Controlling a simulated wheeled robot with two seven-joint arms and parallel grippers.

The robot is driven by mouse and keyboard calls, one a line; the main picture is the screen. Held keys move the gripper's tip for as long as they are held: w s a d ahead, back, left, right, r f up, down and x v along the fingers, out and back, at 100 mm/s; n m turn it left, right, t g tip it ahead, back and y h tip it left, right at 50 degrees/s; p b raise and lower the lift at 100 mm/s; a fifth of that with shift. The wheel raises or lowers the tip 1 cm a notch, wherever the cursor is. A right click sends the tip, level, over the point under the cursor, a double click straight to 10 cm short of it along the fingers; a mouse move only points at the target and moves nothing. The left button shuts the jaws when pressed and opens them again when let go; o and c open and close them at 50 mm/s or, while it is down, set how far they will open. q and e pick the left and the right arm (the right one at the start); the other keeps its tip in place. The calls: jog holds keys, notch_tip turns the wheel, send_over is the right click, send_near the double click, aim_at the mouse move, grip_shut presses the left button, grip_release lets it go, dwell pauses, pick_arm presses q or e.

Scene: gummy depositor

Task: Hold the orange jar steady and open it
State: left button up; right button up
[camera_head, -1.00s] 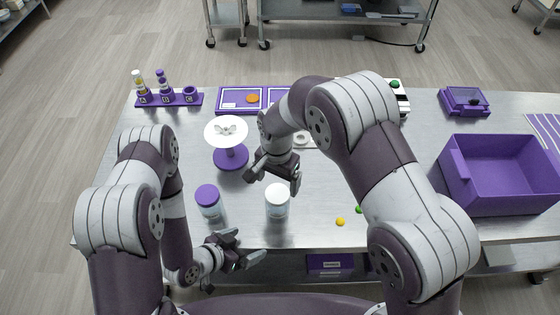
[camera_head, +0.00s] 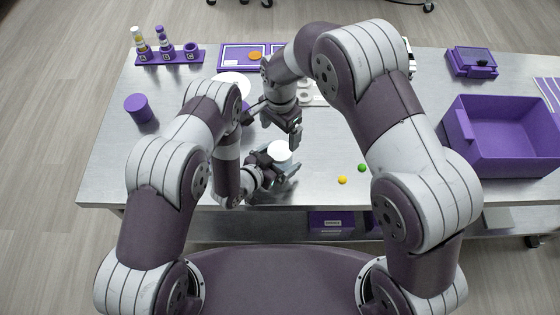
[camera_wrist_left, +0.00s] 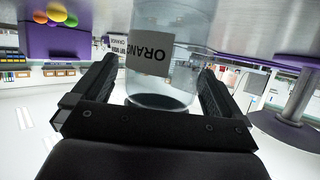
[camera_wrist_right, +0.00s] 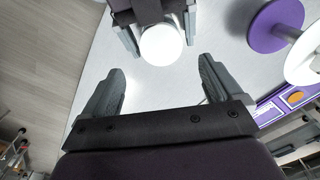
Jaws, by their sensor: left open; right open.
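The orange jar is clear, with a white lid (camera_head: 280,151), and stands near the table's front edge. In the left wrist view the jar (camera_wrist_left: 175,50) shows its ORANGE label upside down. My left gripper (camera_head: 277,167) is open, with one finger on each side of the jar; I cannot tell whether they touch it. In the right wrist view the lid (camera_wrist_right: 161,46) sits between the left fingers. My right gripper (camera_head: 272,130) is open and empty, behind and above the jar, its fingers (camera_wrist_right: 162,72) apart from the lid.
A white-topped purple stand (camera_head: 233,82) is behind my left arm. A purple cylinder (camera_head: 140,108) stands at the left. Yellow (camera_head: 342,180) and green (camera_head: 362,168) balls lie right of the jar. A large purple bin (camera_head: 505,140) is at the right, with clear table before it.

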aim_at(280, 151)
pick_arm(q)
jog(key=shift+w+f, duration=0.1)
jog(key=shift+w, duration=0.1)
pick_arm(e)
jog(key=shift+w+f, duration=0.1)
jog(key=shift+w, duration=0.1)
pick_arm(q)
jog(key=shift+s, duration=0.1)
jog(key=c, duration=1.6)
pick_arm(e)
jog(key=shift+s, duration=0.1)
pick_arm(q)
grip_shut()
pick_arm(e)
jog(key=shift+n, duration=0.4)
jog(key=n, duration=0.3)
jog(key=shift+r, duration=0.3)
jog(key=shift+f+n, duration=0.25)
jog(key=shift+n, duration=0.05)
notch_tip(280, 151, down, 8)
jog(key=shift+r, duration=0.25)
